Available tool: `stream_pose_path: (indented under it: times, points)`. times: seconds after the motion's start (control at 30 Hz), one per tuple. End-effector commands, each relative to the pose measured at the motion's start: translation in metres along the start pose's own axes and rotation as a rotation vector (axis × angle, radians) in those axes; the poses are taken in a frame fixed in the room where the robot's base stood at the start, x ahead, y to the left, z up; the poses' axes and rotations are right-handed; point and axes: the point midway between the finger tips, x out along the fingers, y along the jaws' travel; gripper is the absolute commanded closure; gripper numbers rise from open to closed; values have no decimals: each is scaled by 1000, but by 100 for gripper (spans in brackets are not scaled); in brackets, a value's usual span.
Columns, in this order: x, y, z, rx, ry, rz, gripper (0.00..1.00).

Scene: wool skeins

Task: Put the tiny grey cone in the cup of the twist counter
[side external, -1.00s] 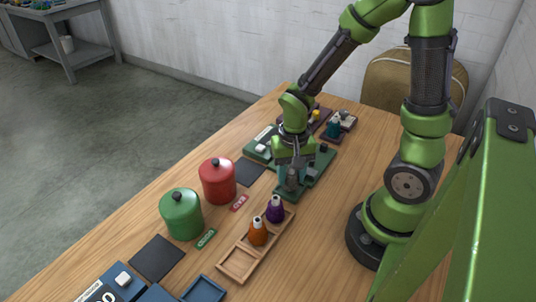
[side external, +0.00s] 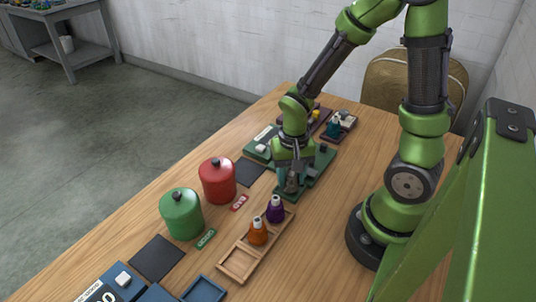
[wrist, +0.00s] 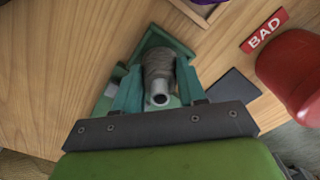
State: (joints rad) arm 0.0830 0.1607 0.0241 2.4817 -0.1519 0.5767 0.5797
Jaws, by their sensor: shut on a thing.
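The tiny grey cone (wrist: 160,70) stands between the two teal fingers of my gripper (wrist: 159,88), its pale hollow tip toward the wrist camera. My gripper (side external: 292,184) is shut on it, low over the near end of a green device (side external: 320,172). In the wrist view, a green tray-like rim (wrist: 150,38) surrounds the cone's far side. The frames do not show clearly whether the cone's base touches the tray. A blue device with a number display (side external: 100,293) and a blue square tray (side external: 203,290) lie at the lower left. I cannot read which device is the twist counter.
A wooden rack (side external: 238,264) holds an orange cone (side external: 258,234) and a purple cone (side external: 275,211). A red canister (side external: 217,182) and a green canister (side external: 181,215) stand left of it. A dark red device (side external: 318,119) and a small tray of items (side external: 340,125) are behind.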

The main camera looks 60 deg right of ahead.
Motion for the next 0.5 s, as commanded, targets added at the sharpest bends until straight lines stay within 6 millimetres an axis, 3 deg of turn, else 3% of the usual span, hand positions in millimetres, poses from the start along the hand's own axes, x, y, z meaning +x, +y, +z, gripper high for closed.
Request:
stream_pose_path:
  times: [0.27,0.3,0.47,0.5]
  points:
    - [3,0,0,0,0,0,89]
    - [3,0,0,0,0,0,55]
    - [3,0,0,0,0,0,30]
    - [3,0,0,0,0,0,30]
